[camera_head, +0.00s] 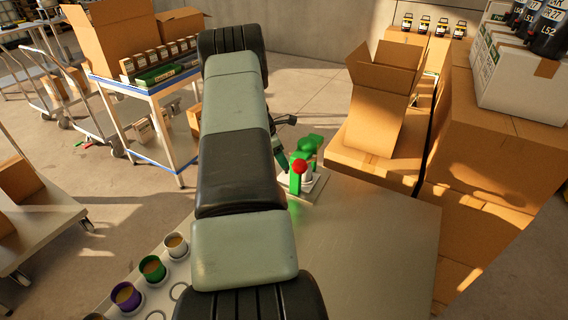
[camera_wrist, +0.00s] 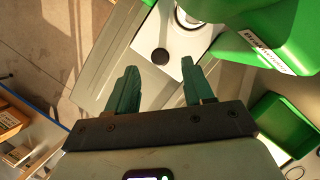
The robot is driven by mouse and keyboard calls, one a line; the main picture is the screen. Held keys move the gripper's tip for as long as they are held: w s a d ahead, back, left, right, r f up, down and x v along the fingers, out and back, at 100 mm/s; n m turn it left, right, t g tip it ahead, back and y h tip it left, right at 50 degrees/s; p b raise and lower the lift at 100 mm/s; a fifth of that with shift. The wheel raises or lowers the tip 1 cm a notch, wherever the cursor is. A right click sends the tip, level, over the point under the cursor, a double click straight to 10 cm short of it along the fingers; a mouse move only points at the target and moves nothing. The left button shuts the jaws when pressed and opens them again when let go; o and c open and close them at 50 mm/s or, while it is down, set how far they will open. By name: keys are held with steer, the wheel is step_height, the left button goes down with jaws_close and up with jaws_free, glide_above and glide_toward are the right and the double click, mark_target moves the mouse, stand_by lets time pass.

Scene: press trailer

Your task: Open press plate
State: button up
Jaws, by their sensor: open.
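The green press (camera_head: 296,182) with a red ball knob (camera_head: 300,166) stands on a pale base plate at the far edge of the metal table. In the wrist view its green body (camera_wrist: 275,40) fills the upper right. A white plate (camera_wrist: 185,68) with a black round knob (camera_wrist: 160,57) lies ahead of my fingers there. My gripper (camera_wrist: 160,82) is open and empty, its two green fingers apart, with the knob beyond the gap. In the head view my arm hides most of the gripper; a dark green finger (camera_head: 280,154) shows close left of the press. Contact cannot be told.
Several cups with coloured holders (camera_head: 152,268) line the table's left front. The metal table (camera_head: 385,240) is clear right of my arm. Cardboard boxes (camera_head: 495,150) stack on the right. A blue-edged cart (camera_head: 150,92) with boxes stands behind left.

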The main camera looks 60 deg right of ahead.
steer(key=shift+x, duration=1.9)
jaws_close()
